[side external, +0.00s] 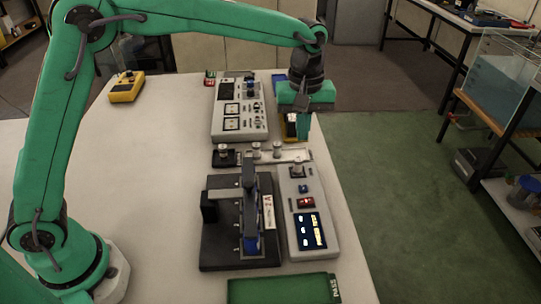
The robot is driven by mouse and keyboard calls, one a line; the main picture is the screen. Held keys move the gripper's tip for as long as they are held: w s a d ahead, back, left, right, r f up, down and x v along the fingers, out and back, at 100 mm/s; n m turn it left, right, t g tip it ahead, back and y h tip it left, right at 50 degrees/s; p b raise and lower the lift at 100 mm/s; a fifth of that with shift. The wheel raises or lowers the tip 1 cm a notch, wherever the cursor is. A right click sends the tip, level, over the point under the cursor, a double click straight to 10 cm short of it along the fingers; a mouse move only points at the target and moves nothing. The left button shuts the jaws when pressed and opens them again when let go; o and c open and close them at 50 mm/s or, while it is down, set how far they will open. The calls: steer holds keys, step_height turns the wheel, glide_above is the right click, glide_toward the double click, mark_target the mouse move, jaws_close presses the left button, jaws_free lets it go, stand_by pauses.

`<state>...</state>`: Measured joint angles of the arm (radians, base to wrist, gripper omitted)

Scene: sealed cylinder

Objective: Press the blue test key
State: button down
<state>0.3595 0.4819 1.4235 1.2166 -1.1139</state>
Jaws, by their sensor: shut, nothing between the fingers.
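The blue test key (303,189) appears as a small blue button on the upper part of a grey console (291,222). My gripper (303,135) is green, points down and is shut. It is beyond the console, higher in the picture than the blue key and apart from it. It partly covers a yellow device (289,125) behind it. I cannot tell whether the fingertips touch that device.
A black fixture (226,257) with an upright clamp stands left of the console. A pale strip with metal knobs (278,150) lies between console and gripper. A grey instrument panel (238,121) is behind.

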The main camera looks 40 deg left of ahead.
mark_target(303, 188)
steer(key=shift+w+d+f, duration=0.3)
steer(key=shift+d+f, duration=0.3)
steer(key=shift+f, duration=0.05)
steer(key=shift+f, duration=0.1)
step_height(303, 188, down, 14)
steer(key=shift+r, duration=0.1)
stand_by(0.6)
